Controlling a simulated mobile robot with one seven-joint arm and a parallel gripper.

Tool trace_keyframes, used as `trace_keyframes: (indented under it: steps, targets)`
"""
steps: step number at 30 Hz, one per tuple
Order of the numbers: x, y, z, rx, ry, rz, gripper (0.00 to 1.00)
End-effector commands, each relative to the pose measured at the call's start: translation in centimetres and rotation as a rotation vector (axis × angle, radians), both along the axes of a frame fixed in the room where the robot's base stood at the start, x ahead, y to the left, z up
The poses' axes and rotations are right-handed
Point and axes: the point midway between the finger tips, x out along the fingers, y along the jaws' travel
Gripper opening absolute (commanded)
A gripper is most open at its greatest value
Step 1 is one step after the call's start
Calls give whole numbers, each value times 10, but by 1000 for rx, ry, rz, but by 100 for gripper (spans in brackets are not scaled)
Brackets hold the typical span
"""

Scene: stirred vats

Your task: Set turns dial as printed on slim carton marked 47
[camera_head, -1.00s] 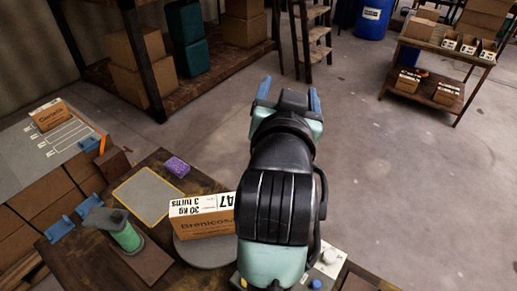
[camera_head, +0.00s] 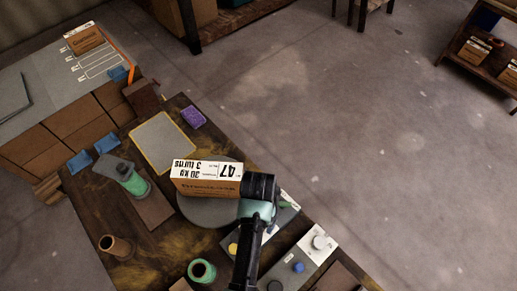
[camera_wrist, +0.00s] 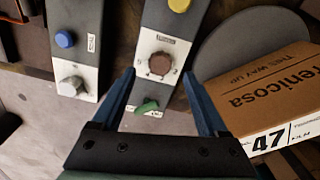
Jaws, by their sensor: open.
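The slim carton marked 47 (camera_head: 206,188) lies on a round grey plate (camera_head: 190,207). Its white label reads upside down "20 kg" and "3 turns". It also shows at the right of the wrist view (camera_wrist: 255,100). In the wrist view my gripper (camera_wrist: 160,74) is open, its blue fingers above a control panel. A brown dial (camera_wrist: 160,63) with marks around it sits between the fingertips, with nothing gripped. A small plate above it is too small to read. A green knob (camera_wrist: 147,107) is nearer the palm. In the head view my arm hides the dial.
A yellow button (camera_wrist: 179,4) is on the same panel. A neighbouring panel has a blue button (camera_wrist: 65,39) and a pale knob (camera_wrist: 70,87). On the wooden table stand a green spool (camera_head: 202,271), a green-bodied tool (camera_head: 133,182) and a purple block (camera_head: 193,117).

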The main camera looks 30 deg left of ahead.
Motion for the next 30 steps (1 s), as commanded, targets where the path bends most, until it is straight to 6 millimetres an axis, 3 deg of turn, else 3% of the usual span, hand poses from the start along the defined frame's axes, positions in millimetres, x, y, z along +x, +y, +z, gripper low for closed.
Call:
trace_keyframes:
  steps: [3,9,21,30]
  targets:
    - [0,0,-22,-1,2,0,76]
    - [1,0,-44,1,-2,0,76]
    - [1,0,-50,2,-3,0,76]
    - [1,0,-50,2,-3,0,24]
